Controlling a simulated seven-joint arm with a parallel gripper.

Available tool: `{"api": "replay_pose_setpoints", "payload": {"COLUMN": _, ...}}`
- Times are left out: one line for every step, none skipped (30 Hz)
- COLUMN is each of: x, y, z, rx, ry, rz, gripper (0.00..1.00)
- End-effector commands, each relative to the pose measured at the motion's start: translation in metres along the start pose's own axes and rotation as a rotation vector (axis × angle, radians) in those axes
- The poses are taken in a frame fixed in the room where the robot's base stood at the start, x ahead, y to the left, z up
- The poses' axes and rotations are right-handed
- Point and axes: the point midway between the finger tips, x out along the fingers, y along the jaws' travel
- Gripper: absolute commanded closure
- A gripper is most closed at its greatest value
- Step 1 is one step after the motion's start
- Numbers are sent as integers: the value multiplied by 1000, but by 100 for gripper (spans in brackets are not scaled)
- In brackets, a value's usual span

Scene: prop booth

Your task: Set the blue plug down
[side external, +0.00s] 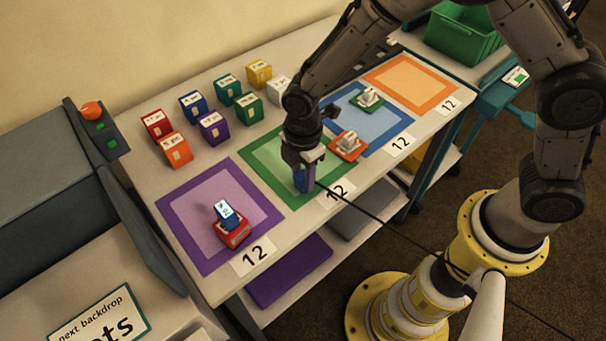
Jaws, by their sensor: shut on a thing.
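My gripper (301,168) points down over the green-bordered square (266,188) near the front of the table. It is shut on a small blue thing, which looks like the blue plug (300,181). The fingers hide much of it, and I cannot tell whether it touches the square. Another blue block (227,213) with a white label sits on a red block (233,233) in the purple-bordered square (187,242).
A white piece on an orange base (346,145) stands close right of my gripper. A white piece on a green base (369,98) is on the blue square (393,125). The orange square (425,82) is empty. Several labelled coloured blocks (211,126) stand behind.

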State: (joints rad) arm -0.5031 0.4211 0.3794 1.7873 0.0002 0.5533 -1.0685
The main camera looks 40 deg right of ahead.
Motion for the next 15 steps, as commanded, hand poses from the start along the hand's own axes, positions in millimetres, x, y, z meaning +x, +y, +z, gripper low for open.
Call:
{"api": "replay_pose_setpoints", "payload": {"x": 0, "y": 0, "z": 0, "rx": 0, "ry": 0, "rz": 1, "gripper": 100}}
{"api": "replay_pose_setpoints", "payload": {"x": 0, "y": 0, "z": 0, "rx": 0, "ry": 0, "rz": 1, "gripper": 100}}
{"api": "replay_pose_setpoints", "payload": {"x": -1, "y": 0, "z": 0, "rx": 0, "ry": 0, "rz": 0, "gripper": 100}}
{"api": "replay_pose_setpoints", "payload": {"x": 0, "y": 0, "z": 0, "rx": 0, "ry": 0, "rz": 0, "gripper": 100}}
{"api": "replay_pose_setpoints", "payload": {"x": 0, "y": 0, "z": 0, "rx": 0, "ry": 0, "rz": 0, "gripper": 100}}
{"api": "replay_pose_setpoints", "payload": {"x": 1, "y": 0, "z": 0, "rx": 0, "ry": 0, "rz": 0, "gripper": 100}}
{"api": "replay_pose_setpoints", "payload": {"x": 2, "y": 0, "z": 0, "rx": 0, "ry": 0, "rz": -1, "gripper": 100}}
{"api": "replay_pose_setpoints", "payload": {"x": 3, "y": 0, "z": 0, "rx": 0, "ry": 0, "rz": -1, "gripper": 100}}
{"api": "replay_pose_setpoints", "payload": {"x": 3, "y": 0, "z": 0, "rx": 0, "ry": 0, "rz": -1, "gripper": 60}}
{"api": "replay_pose_setpoints", "payload": {"x": 3, "y": 0, "z": 0, "rx": 0, "ry": 0, "rz": 0, "gripper": 54}}
{"api": "replay_pose_setpoints", "payload": {"x": 3, "y": 0, "z": 0, "rx": 0, "ry": 0, "rz": 0, "gripper": 49}}
{"api": "replay_pose_setpoints", "payload": {"x": 3, "y": 0, "z": 0, "rx": 0, "ry": 0, "rz": -1, "gripper": 42}}
{"api": "replay_pose_setpoints", "payload": {"x": 3, "y": 0, "z": 0, "rx": 0, "ry": 0, "rz": -1, "gripper": 36}}
{"api": "replay_pose_setpoints", "payload": {"x": 3, "y": 0, "z": 0, "rx": 0, "ry": 0, "rz": -1, "gripper": 33}}
{"api": "replay_pose_setpoints", "payload": {"x": 3, "y": 0, "z": 0, "rx": 0, "ry": 0, "rz": -1, "gripper": 33}}
